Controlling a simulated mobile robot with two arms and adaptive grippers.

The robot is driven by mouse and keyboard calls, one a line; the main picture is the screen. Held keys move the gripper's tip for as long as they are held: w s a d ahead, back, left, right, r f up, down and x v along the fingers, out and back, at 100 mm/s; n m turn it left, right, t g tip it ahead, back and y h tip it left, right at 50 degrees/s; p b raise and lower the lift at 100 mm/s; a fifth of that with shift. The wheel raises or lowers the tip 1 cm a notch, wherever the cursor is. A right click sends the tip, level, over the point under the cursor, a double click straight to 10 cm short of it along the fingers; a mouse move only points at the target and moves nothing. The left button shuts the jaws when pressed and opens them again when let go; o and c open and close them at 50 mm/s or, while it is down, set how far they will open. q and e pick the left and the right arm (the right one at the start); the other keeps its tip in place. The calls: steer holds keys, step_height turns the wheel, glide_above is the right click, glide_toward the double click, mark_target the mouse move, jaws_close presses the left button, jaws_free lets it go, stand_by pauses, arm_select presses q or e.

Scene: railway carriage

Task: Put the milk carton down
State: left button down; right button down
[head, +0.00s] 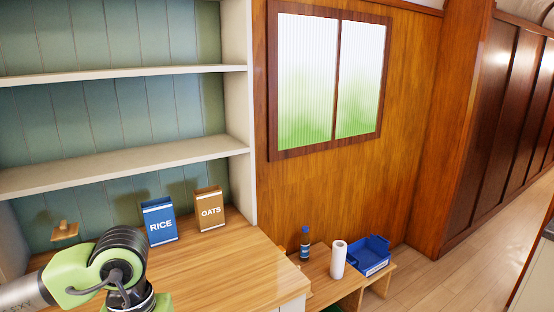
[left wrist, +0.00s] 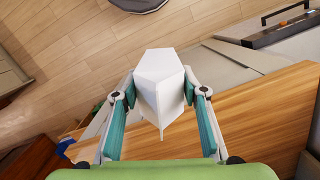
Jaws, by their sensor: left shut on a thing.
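The white milk carton (left wrist: 161,72) is between the two fingers of my left gripper (left wrist: 160,95) in the left wrist view. The gripper is shut on its sides. The carton appears over the edge of the wooden counter (left wrist: 240,117), with floor beyond it; I cannot tell its height above the counter. In the head view my left arm comes in at the lower left over the counter (head: 215,268), and the carton and fingertips are hidden or out of frame. My right gripper is in neither view.
A blue rice box (head: 160,222) and a brown oats box (head: 209,210) stand at the back of the counter. The counter right of my arm is clear. A low bench (head: 318,277) holds a dark bottle (head: 305,245), a paper roll (head: 338,260) and a blue crate (head: 375,268).

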arm_select(q)
steer(key=shift+s+d+f+m, duration=0.2)
steer(key=shift+f+m, duration=0.15)
steer(key=shift+m, duration=0.2)
steer(key=shift+s+d+f+m, duration=0.1)
steer(key=shift+d+f+m, duration=0.15)
steer(key=shift+m, duration=0.3)
steer(key=shift+a, duration=0.1)
